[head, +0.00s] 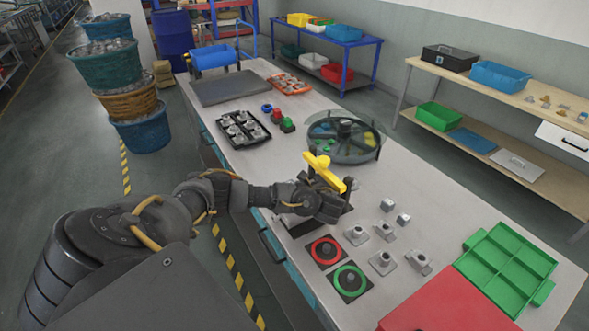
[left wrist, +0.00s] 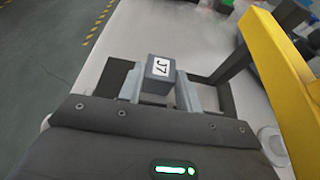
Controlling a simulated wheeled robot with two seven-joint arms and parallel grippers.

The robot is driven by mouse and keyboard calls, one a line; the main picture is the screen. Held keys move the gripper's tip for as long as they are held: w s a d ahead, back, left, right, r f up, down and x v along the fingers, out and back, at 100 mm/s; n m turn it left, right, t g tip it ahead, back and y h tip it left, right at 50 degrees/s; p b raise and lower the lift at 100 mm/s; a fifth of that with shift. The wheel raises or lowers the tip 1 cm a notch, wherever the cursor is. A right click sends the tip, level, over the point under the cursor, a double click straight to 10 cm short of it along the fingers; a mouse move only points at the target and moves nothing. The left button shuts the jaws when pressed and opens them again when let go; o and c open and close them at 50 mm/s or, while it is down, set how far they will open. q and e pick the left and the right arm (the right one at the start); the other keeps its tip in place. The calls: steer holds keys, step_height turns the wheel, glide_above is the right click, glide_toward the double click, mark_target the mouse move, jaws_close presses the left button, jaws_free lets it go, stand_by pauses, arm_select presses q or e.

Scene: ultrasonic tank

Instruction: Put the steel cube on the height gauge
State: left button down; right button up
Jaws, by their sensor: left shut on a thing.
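The steel cube (left wrist: 161,68) is dark grey with a white label reading J7, and it sits between the fingertips of my left gripper (left wrist: 160,84), which is shut on it. In the head view my left gripper (head: 325,203) is at the height gauge, and the cube is hidden there. The height gauge has a yellow top bar (head: 325,174) on a dark stand. In the left wrist view its yellow bar (left wrist: 277,85) stands to the right of the cube, apart from it, with a dark frame beside it. My right gripper is not in view.
Small metal blocks (head: 387,204) and several flanged parts (head: 383,262) lie right of the gauge. Red (head: 325,251) and green (head: 350,281) ring pads lie in front. A round carousel (head: 343,137) stands behind; a green tray (head: 507,267) is at the right.

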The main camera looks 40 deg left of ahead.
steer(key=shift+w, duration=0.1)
arm_select(q)
steer(key=shift+f, duration=0.2)
steer(key=c, duration=1)
jaws_free()
steer(key=shift+o, duration=0.2)
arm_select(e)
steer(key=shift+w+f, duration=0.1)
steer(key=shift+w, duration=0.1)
